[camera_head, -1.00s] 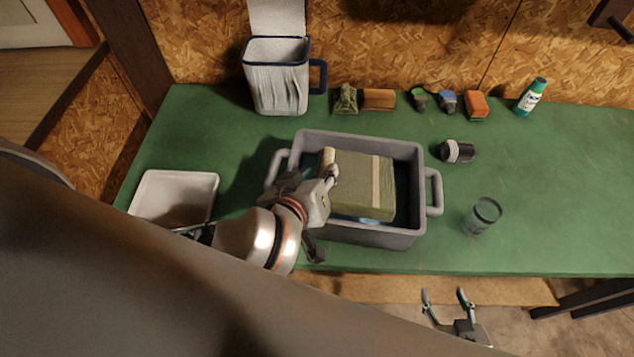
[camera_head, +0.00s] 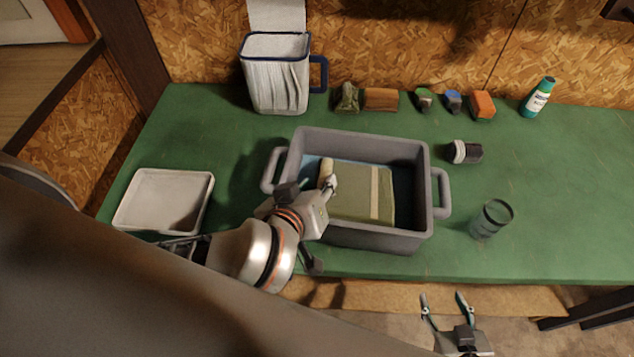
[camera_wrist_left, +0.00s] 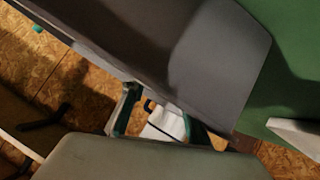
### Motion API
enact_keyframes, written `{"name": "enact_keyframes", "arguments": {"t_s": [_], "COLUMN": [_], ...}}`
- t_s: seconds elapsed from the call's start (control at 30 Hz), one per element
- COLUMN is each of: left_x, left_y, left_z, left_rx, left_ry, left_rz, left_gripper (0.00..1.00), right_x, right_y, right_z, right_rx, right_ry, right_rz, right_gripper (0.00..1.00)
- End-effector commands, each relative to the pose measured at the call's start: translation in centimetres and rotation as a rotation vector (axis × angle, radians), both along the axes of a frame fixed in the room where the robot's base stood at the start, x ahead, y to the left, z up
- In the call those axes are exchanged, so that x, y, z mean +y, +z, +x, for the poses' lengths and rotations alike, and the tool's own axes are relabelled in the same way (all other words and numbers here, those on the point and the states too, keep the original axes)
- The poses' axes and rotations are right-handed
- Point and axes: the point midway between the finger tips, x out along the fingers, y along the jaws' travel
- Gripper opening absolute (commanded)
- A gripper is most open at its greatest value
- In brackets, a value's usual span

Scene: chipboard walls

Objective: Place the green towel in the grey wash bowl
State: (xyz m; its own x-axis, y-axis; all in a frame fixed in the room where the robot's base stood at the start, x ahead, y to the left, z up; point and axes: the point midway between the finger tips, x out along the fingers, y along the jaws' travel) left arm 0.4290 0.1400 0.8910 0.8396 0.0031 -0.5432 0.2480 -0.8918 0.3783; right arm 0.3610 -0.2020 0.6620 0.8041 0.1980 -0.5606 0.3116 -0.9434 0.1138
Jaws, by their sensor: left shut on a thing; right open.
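The green towel (camera_head: 353,194), folded with a pale stripe, is inside the grey wash bowl (camera_head: 418,238), below the rim. Blue shows around it inside the bowl; whether the towel touches the bottom cannot be told. My left gripper (camera_head: 328,183) reaches over the bowl's near left wall and is shut on the towel's left edge. The left wrist view shows its fingers (camera_wrist_left: 160,122), a grey bowl wall (camera_wrist_left: 215,60) and a grey-green surface, likely the towel (camera_wrist_left: 150,162). My right gripper (camera_head: 447,308) is open and empty below the table's front edge.
On the green table (camera_head: 560,200) are a white tray (camera_head: 125,218) at left, a white jug (camera_head: 278,85) behind, and a dark glass (camera_head: 491,219) and dark jar (camera_head: 466,152) at right.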

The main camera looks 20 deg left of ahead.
Motion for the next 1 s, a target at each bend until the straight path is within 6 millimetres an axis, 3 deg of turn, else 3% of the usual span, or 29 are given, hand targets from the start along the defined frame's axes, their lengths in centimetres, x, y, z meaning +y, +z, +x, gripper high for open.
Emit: {"name": "enact_keyframes", "arguments": {"t_s": [0.27, 0.3, 0.33, 0.67, 0.83, 1.0], "left_x": [0.0, 0.0, 0.0, 0.0, -0.1, -0.2], "left_y": [-0.5, -0.6, -0.6, -0.7, 0.6, 1.7], "left_z": [0.0, 0.0, -0.1, -0.1, -0.1, -0.3], "left_rx": [-0.001, 0.002, 0.002, 0.008, 0.004, 0.003], "left_ry": [0.0, 0.0, -0.001, 0.0, -0.001, 0.002], "left_rz": [0.0, 0.0, 0.001, 0.0, -0.003, 0.0], "left_gripper": [0.0, 0.36, 0.38, 0.38, 0.38, 0.38], "right_x": [0.0, 0.0, 0.0, 0.0, -0.1, -0.1], "right_y": [0.2, 0.2, 0.2, 0.1, 0.1, 1.8], "right_z": [0.1, 0.1, 0.1, 0.1, 0.0, 0.1], "right_rx": [-0.004, -0.004, -0.004, -0.002, 0.0, -0.002], "right_ry": [0.0, 0.0, 0.0, -0.001, -0.001, 0.0], "right_rz": [0.001, 0.001, 0.001, 0.0, -0.001, -0.002], "right_gripper": [0.51, 0.51, 0.51, 0.51, 0.51, 0.51]}}
